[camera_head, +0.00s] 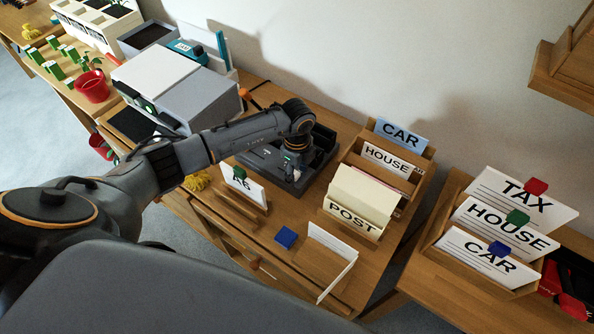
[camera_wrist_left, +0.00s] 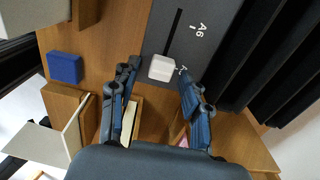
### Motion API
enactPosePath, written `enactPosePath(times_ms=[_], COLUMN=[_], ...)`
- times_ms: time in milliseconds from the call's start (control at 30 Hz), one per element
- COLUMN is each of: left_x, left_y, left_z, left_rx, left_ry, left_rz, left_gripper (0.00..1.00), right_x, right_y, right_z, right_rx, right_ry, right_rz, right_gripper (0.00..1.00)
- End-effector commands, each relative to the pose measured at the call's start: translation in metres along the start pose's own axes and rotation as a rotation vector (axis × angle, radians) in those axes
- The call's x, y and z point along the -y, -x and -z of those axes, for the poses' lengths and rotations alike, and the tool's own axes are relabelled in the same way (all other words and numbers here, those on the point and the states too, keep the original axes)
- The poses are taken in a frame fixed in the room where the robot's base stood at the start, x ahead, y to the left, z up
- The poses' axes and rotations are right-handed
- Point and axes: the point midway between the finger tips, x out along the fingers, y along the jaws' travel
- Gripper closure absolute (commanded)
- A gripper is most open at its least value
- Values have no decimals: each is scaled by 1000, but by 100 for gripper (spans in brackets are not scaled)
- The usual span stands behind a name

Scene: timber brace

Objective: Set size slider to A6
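In the left wrist view, the size slider is a white knob (camera_wrist_left: 162,68) at the near end of a dark slot in a grey panel (camera_wrist_left: 222,38). The A6 mark (camera_wrist_left: 200,30) is printed farther up the slot. Another label beside the knob is partly hidden by a finger. My left gripper (camera_wrist_left: 158,75) is open, its fingers on either side of the knob with gaps visible. In the head view, my left gripper (camera_head: 293,163) points down over the dark device (camera_head: 322,158), and the knob cannot be made out. My right gripper is not in view.
A card marked A6 (camera_head: 240,186) stands in a wooden holder left of the device. A wooden file sorter (camera_head: 425,165) stands on the right. A white-grey machine (camera_head: 180,88) stands on the left.

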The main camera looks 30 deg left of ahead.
Motion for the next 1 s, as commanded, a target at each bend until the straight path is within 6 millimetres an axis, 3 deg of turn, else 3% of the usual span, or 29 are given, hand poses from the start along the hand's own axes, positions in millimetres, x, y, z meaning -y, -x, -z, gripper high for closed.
enactPosePath(times_ms=[33,200,233,467,733,1000], left_x=[0,0,0,0,1,1], left_y=[0,0,0,0,0,2], left_z=[0,0,0,-3,-48,-57], left_rx=[0,0,0,1,2,5], left_ry=[0,0,0,1,3,2], left_rz=[0,0,0,0,1,3], left_gripper=[63,98,100,100,100,100], right_x=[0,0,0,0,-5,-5], right_y=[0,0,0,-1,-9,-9], right_z=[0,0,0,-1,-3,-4], right_rx=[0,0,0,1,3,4], right_ry=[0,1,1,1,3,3], right_rz=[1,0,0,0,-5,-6], right_gripper=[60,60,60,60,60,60])
